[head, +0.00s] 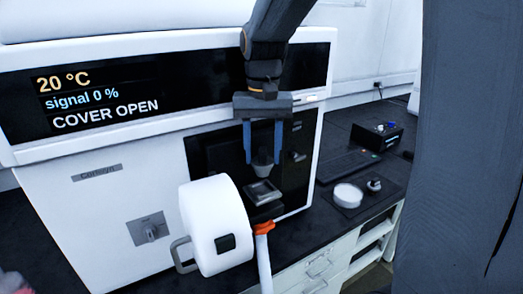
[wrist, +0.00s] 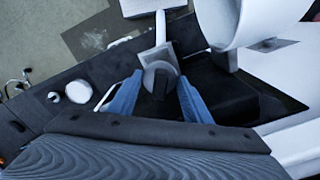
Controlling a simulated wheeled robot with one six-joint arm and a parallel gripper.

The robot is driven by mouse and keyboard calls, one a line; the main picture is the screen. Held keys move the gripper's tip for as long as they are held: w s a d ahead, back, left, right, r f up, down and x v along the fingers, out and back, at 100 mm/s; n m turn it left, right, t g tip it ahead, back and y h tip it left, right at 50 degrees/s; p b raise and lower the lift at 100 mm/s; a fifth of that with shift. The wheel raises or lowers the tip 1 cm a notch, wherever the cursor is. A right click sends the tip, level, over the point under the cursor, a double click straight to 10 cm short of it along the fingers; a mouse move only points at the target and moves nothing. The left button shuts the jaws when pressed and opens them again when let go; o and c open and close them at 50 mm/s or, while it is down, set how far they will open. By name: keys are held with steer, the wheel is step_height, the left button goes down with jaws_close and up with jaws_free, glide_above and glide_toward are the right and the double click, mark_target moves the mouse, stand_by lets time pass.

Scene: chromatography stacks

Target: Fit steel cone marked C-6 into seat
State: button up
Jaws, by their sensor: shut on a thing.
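My gripper (head: 263,158) hangs in front of the instrument's dark recess, its two blue fingers pointing down. It is shut on a small grey steel cone (head: 263,170), held between the fingertips. No C-6 marking is legible. Below the cone is a square grey piece with a pale top (head: 262,191), seemingly the seat; a gap shows between them in the head view. In the wrist view the cone (wrist: 160,72) lies between the fingers (wrist: 157,95) and overlaps the square piece (wrist: 156,53), so its opening is partly hidden.
The white instrument (head: 85,215) displays 20 °C, signal 0 % and COVER OPEN. Its white round cover (head: 212,228) stands swung out left of the recess, close to my gripper. An orange-collared white tube (head: 264,250) is below. A white dish (head: 348,195) and small knob (head: 374,185) sit right.

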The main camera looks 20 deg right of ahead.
mark_target(263, 170)
step_height(263, 170, down, 2)
steer(key=shift+f+b, duration=0.1)
steer(key=shift+b, duration=0.7)
steer(key=shift+f, duration=1.35)
steer(key=shift+f, duration=0.35)
steer(key=o, duration=1.2)
steer(key=shift+o, duration=0.2)
steer(key=shift+r+b, duration=0.95)
steer(key=shift+r, duration=2.95)
